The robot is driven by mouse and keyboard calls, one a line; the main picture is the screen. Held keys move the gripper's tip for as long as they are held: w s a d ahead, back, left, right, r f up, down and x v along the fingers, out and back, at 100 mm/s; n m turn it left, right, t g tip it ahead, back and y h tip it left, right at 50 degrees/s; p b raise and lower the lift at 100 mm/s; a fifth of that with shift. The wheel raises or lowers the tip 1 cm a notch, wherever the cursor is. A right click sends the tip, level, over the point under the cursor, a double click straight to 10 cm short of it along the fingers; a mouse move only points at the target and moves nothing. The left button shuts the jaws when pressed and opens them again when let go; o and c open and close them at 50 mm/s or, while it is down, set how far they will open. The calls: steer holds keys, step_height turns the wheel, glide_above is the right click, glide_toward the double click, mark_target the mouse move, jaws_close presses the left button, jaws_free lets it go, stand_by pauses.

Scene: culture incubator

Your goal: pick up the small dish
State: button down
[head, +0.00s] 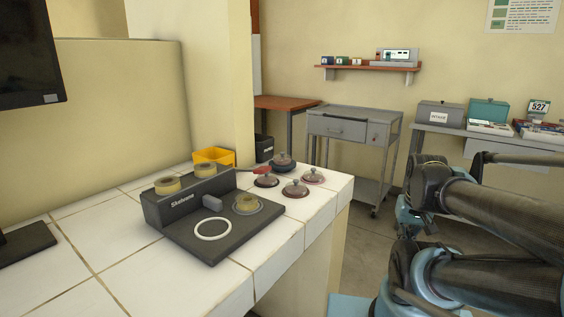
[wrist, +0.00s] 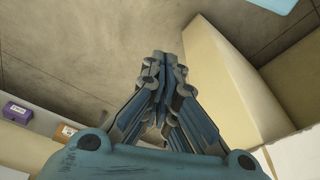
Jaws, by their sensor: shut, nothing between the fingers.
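Several small round lidded dishes with knobs stand on the right end of the white tiled counter in the head view: a dark grey one (head: 283,163) at the back, and reddish ones at left (head: 266,181), right (head: 313,177) and front (head: 295,190). I cannot tell which is the small dish. My gripper (wrist: 166,62) shows in the wrist view with its fingers together and nothing between them. It is over bare floor, away from the dishes; no dish shows in the wrist view. In the head view only my arm shows, at the right.
A dark device (head: 190,207) with several yellowish round pieces and a white ring stands on the counter (head: 110,220), left of the dishes. A yellow bin (head: 213,156) is behind it. A grey cart (head: 352,128) and a side table with boxes (head: 440,114) stand beyond. Floor between is clear.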

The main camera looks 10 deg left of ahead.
mark_target(282, 154)
stand_by(0.4)
